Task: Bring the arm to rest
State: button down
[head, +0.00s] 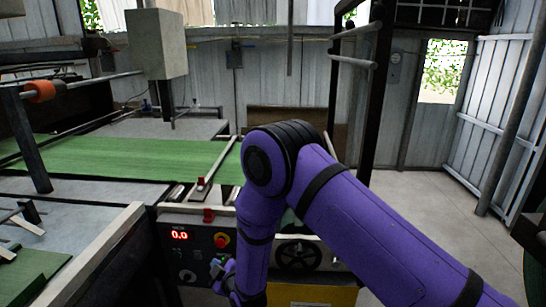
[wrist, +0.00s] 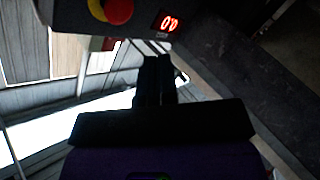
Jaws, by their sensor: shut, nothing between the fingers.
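My purple arm (head: 345,205) reaches in from the lower right in the head view, bends at a black-capped elbow (head: 268,158) and drops down in front of a machine's control panel. In the wrist view my gripper (wrist: 157,68) is dark, with its fingers together and nothing seen between them. It points toward the panel, near a red and yellow stop button (wrist: 115,10) and a red lit display (wrist: 170,22). In the head view the fingertips cannot be made out clearly at the low end of the arm.
The control panel (head: 190,260) shows a display reading 0.0 (head: 180,235) and a stop button (head: 221,240). A black handwheel (head: 298,254) is right beside my forearm. Green sheet (head: 120,158) lies across the machine. A dark post (head: 376,90) stands behind; open floor (head: 425,210) is at right.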

jog(key=w+d+r+m+g+h, duration=0.1)
jog(key=w+d+r+m, duration=0.1)
jog(key=d+r, duration=0.5)
jog(key=w+d+r+m+h, duration=0.15)
jog(key=d+r, duration=0.25)
jog(key=r, duration=0.6)
jog(key=w+d+r+m+g+h, duration=0.1)
jog(key=w+d+r+m+h, duration=0.1)
jog(key=d+r, duration=0.5)
jog(key=s+d+r+m+h, duration=0.15)
jog(key=s+d+r, duration=0.25)
jog(key=d+r, duration=0.5)
jog(key=s+d+r+m+g+h, duration=0.1)
jog(key=s+d+r+m, duration=0.2)
jog(key=s+d, duration=0.3)
jog(key=s+d+r+m+g+h, duration=0.1)
jog(key=s+d, duration=0.6)
jog(key=s, duration=0.8)
jog(key=s+d+r+m+g+h, duration=0.1)
jog(key=s+d+r+m+g, duration=0.2)
jog(key=s+d, duration=0.4)
jog(key=s+r+m, duration=0.1)
jog(key=s+r, duration=0.1)
jog(key=s, duration=0.2)
jog(key=shift+s+r+m+h, duration=0.15)
jog(key=shift+r+m+h, duration=0.15)
jog(key=shift+r+m, duration=0.1)
